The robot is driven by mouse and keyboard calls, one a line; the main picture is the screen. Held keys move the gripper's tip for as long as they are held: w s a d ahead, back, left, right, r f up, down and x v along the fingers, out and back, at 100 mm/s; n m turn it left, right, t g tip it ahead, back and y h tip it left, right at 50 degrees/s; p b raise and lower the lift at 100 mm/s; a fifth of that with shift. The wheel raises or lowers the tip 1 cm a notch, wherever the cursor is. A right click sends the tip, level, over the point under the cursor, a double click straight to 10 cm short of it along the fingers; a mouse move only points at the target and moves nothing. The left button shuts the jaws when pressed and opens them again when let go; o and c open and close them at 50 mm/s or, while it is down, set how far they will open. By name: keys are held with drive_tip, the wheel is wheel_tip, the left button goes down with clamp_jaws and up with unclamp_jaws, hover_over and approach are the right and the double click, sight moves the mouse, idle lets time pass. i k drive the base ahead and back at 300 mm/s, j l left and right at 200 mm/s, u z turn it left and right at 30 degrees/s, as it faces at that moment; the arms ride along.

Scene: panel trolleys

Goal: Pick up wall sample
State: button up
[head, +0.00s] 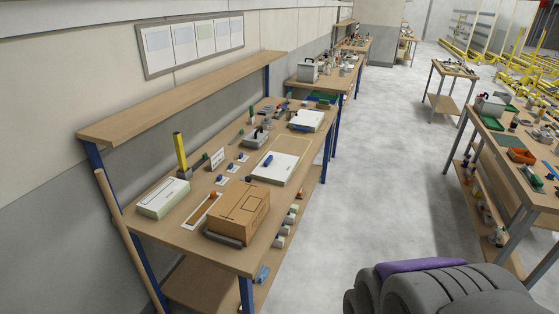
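I cannot tell for certain which thing is the wall sample. A wooden workbench (226,254) with blue legs stands at the left. On it are a cardboard box (240,211), a white-and-green box (163,198), a white board (275,168) with a blue object on it, a yellow upright piece (181,151) and a small white sign (217,158). Several small items lie among them, too small to name. A grey ribbed part with a purple top, probably mine, shows at the bottom right. My gripper's fingers do not show.
A framed panel of sheets (194,43) hangs above an upper shelf (180,99). A wooden pole (131,240) leans at the bench's left end. Grey floor (375,150) is clear between this bench and a right-hand table (500,143). Yellow-framed trolleys (487,58) stand at the back right.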

sight(276, 169)
drive_tip(key=i+l, duration=0.25)
drive_tip(key=i+l+u, duration=0.15)
drive_tip(key=l, duration=0.25)
drive_tip(key=i+l, duration=0.35)
drive_tip(key=i+l+u, duration=0.15)
drive_tip(key=i+l, duration=0.3)
drive_tip(key=l, duration=0.3)
drive_tip(key=i+l+u, duration=0.15)
drive_tip(key=i, duration=0.45)
drive_tip(key=i+l+u, duration=0.2)
drive_tip(key=i, duration=0.4)
drive_tip(key=i+j, duration=0.4)
